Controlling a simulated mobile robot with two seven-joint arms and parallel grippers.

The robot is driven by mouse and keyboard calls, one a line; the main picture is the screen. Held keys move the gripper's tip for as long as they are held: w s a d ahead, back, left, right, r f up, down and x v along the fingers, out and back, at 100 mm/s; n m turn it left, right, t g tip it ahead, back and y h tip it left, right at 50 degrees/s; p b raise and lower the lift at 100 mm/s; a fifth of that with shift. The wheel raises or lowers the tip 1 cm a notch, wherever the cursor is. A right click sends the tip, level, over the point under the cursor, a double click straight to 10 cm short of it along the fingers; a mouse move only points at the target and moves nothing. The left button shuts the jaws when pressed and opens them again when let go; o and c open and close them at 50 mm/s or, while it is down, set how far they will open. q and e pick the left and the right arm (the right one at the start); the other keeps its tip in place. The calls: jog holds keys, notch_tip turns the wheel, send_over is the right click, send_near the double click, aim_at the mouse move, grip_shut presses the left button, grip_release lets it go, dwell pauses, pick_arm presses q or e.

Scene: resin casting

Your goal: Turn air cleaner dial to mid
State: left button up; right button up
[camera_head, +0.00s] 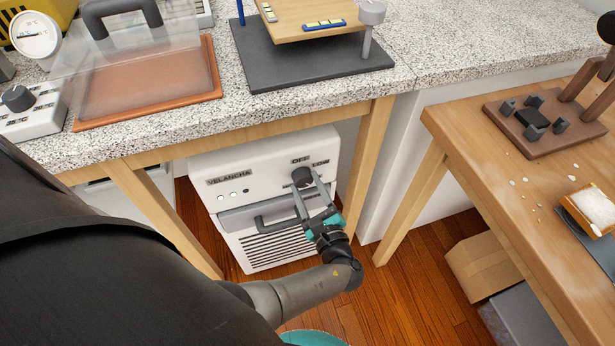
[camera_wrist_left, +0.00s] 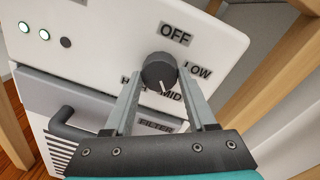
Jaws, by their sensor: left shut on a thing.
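The air cleaner (camera_head: 265,165) is a white box under the stone-topped bench, with a dark dial (camera_wrist_left: 158,72) at the upper right of its front. My left gripper (camera_head: 307,180) is shut on the dial, one finger on each side, as the left wrist view (camera_wrist_left: 161,74) shows. The dial's white pointer line points down, towards the MID label (camera_wrist_left: 171,97). OFF is above the dial and LOW is to its right. The label at lower left is partly hidden by a finger. My right gripper is not in view.
A grey drawer handle (camera_wrist_left: 75,124) and a vent are below. Wooden bench legs (camera_head: 368,165) stand on both sides of the cleaner. A wooden table (camera_head: 465,135) is at right, with a cardboard box (camera_head: 480,265) under it.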

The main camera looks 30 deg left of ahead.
pick_arm(q)
jog(key=shift+w+r, duration=0.1)
jog(key=o, duration=1.4)
